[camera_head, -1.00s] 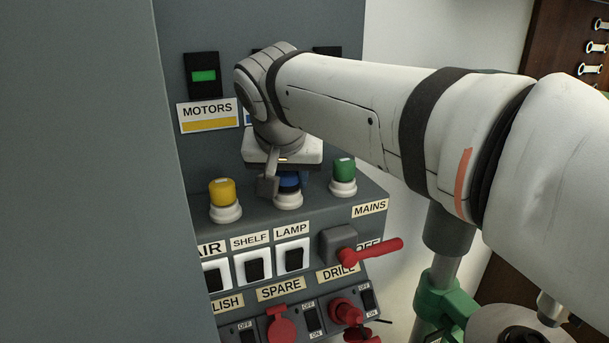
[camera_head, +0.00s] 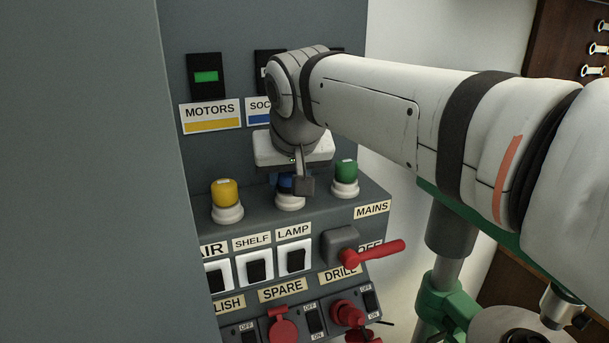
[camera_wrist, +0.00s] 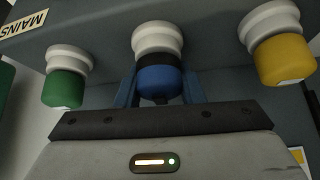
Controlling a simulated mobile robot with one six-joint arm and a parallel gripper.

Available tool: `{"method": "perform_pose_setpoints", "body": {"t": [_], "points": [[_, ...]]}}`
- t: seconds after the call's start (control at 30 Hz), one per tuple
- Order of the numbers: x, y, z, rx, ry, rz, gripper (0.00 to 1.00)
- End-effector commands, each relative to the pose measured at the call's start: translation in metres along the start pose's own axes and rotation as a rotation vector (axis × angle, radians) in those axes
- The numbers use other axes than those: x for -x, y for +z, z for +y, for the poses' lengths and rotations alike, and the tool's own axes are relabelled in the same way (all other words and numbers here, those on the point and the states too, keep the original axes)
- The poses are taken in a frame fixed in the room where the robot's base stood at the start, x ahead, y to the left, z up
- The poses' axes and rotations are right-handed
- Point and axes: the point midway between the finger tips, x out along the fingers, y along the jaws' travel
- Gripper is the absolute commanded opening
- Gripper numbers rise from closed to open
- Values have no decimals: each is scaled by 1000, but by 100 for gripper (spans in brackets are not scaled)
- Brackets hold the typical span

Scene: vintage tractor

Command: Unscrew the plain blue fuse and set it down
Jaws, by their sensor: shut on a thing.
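The blue fuse (camera_head: 286,184) sits in its white round base (camera_head: 290,203) on the panel's ledge, between a yellow fuse and a green fuse. In the wrist view the blue fuse (camera_wrist: 158,82) has a dark band next to its white base (camera_wrist: 157,38). My gripper (camera_wrist: 160,92) is shut on the blue fuse, with one blue finger on each side of it. In the head view my gripper (camera_head: 288,183) comes down from above and hides part of the fuse. I cannot tell how far the fuse is turned.
The yellow fuse (camera_head: 224,192) stands to the left and the green fuse (camera_head: 346,172) close to the right. Below are white switches (camera_head: 254,268), a red MAINS lever (camera_head: 373,252) and red sockets (camera_head: 281,326). A grey wall (camera_head: 80,170) fills the left side.

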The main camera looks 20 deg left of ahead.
Motion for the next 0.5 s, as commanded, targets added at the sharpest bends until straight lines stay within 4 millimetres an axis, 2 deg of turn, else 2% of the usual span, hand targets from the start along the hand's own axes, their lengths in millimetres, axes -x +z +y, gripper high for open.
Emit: {"method": "perform_pose_setpoints", "body": {"t": [0.23,0.5], "points": [[-1,1,0,5,-2,-3,22],[0,1,-1,118,-75,-3,22]]}}
